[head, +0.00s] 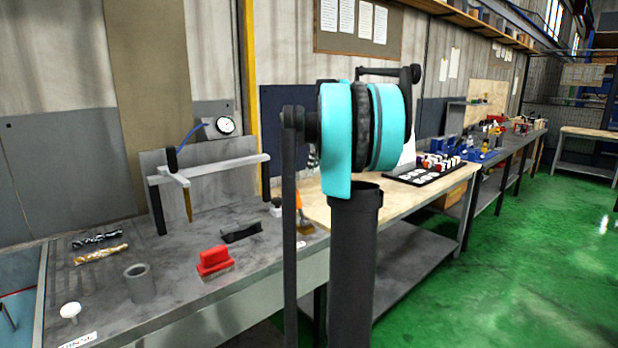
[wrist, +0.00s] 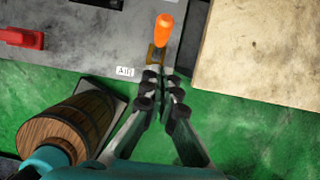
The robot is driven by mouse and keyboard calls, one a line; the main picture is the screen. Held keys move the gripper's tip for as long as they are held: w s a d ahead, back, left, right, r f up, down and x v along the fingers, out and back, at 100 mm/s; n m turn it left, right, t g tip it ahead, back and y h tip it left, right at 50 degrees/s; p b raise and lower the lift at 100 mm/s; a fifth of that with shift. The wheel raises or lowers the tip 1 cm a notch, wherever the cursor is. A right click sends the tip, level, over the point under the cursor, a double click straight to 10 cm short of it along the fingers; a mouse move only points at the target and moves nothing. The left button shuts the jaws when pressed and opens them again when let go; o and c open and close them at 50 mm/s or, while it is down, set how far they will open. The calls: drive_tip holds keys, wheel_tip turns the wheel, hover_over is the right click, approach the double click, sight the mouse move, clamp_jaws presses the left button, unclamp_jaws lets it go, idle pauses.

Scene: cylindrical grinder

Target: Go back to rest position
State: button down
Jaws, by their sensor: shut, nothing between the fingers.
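My gripper (wrist: 163,95) shows in the wrist view with its dark fingers close together and nothing between them. It hangs over the green floor near the front edge of the grey bench (wrist: 135,52). The gripper does not show in that view.
A wooden barrel (wrist: 70,130) is left of my gripper. Green floor (head: 490,270) is clear at right.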

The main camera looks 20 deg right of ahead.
drive_tip(key=shift+s+r, duration=0.1)
drive_tip(key=shift+r, duration=0.25)
drive_tip(key=s+a+f+n, duration=0.6)
drive_tip(key=s+f+n, duration=0.1)
drive_tip(key=f+n, duration=0.15)
drive_tip(key=s+a+f+n, duration=0.6)
drive_tip(key=f+n, duration=0.2)
drive_tip(key=f, duration=0.1)
drive_tip(key=s+a+f+n, duration=0.2)
drive_tip(key=s+f+n, duration=0.5)
drive_tip(key=s+f, duration=0.1)
drive_tip(key=s+a+f+n+h, duration=0.1)
drive_tip(key=s+a+f+n, duration=0.2)
drive_tip(key=s+f+n, duration=0.5)
drive_tip(key=s, duration=0.3)
drive_tip(key=shift+s+a+f, duration=0.3)
drive_tip(key=shift+a+f, duration=0.05)
drive_tip(key=shift+f, duration=0.05)
